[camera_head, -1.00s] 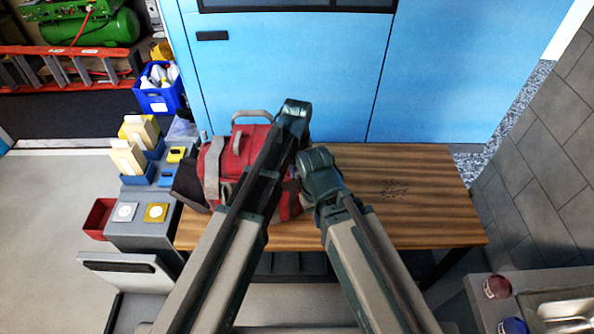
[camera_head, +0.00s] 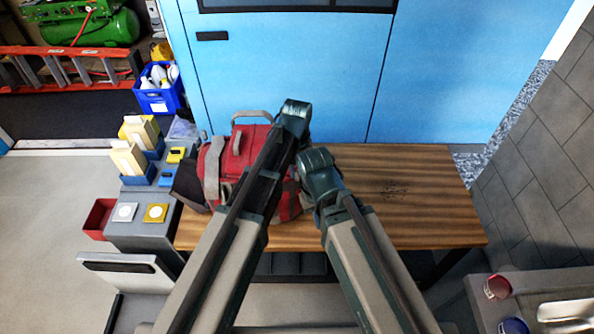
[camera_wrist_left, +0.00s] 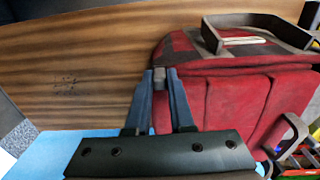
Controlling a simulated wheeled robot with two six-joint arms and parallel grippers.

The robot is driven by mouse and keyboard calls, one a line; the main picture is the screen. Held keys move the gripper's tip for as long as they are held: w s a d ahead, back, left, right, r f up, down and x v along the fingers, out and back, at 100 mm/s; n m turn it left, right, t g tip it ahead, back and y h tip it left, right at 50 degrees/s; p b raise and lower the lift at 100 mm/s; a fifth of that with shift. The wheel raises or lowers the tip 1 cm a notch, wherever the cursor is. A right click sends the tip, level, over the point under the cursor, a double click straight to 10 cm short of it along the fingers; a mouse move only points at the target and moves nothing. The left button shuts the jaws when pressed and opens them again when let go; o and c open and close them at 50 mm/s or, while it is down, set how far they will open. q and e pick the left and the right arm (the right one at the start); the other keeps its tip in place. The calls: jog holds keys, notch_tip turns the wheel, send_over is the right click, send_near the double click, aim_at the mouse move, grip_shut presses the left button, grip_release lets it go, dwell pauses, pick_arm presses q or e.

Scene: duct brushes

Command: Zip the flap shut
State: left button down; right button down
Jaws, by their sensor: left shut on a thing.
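The red bag (camera_head: 240,145) with grey straps and a raised handle (camera_head: 252,115) lies on the wooden bench, partly hidden behind my left arm. In the left wrist view the bag (camera_wrist_left: 235,100) fills the right side, with a dark handle loop on top. My left gripper (camera_wrist_left: 159,76) is shut on a small grey tab (camera_wrist_left: 159,72), which looks like the zip pull, at the bag's near edge. The flap's seam is not clear. My right arm comes in from the right in the head view; its gripper is hidden.
The wooden bench (camera_head: 420,200) is clear right of the bag. A grey stand (camera_head: 140,233) with small boxes is to the left, with a red bin (camera_head: 98,218) beside it. A blue cabinet (camera_head: 300,80) rises behind. A blue crate (camera_head: 160,95) holds bottles.

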dwell(0.4)
pick_arm(q)
jog(key=a, duration=2.2)
jog(key=shift+a, duration=0.3)
jog(key=c, duration=0.8)
grip_release()
notch_tip(320, 180, up, 14)
jog(key=p, duration=1.4)
jog(key=shift+f, duration=0.15)
